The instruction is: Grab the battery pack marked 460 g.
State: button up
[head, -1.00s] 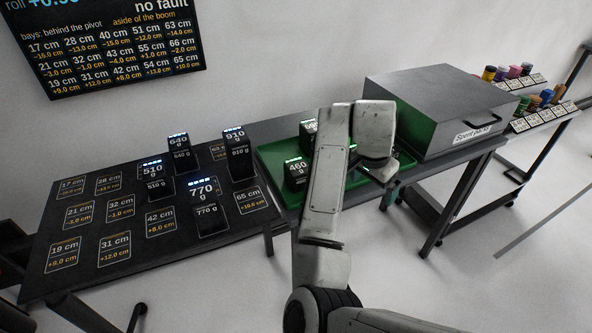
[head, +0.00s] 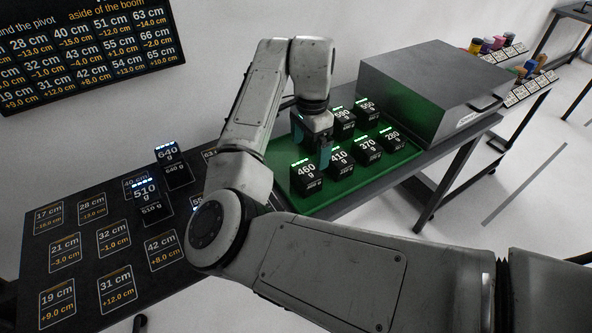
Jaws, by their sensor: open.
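The battery pack marked 460 g (head: 306,178) is a black block with white figures and a row of green lights. It stands at the front left of the green tray (head: 330,203). My gripper (head: 325,156) is open and points down above the tray, just behind and to the right of the 460 g pack. A teal finger shows close to the 410 g pack (head: 341,162). The other finger and the exact gap to the packs are hard to make out. Nothing is seen between the fingers.
The 370 g (head: 369,150), 280 g (head: 392,139), 590 g or similar (head: 343,120) and 550 g (head: 366,110) packs stand close by in the tray. A grey box (head: 430,85) stands right. The dark bay table (head: 85,285) holds 640 g (head: 168,158) and 510 g (head: 147,196) packs.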

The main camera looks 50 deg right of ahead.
aim_at(306, 170)
jog(key=f, duration=0.3)
jog(key=f+p, duration=0.1)
jog(key=f, duration=0.3)
jog(key=f+p, duration=0.1)
jog(key=f, duration=0.2)
jog(key=shift+w+f, duration=0.25)
jog(key=shift+w, duration=0.05)
jog(key=shift+c, duration=0.2)
jog(key=shift+r, duration=0.1)
jog(key=c, duration=1.3)
jog(key=shift+o, duration=0.2)
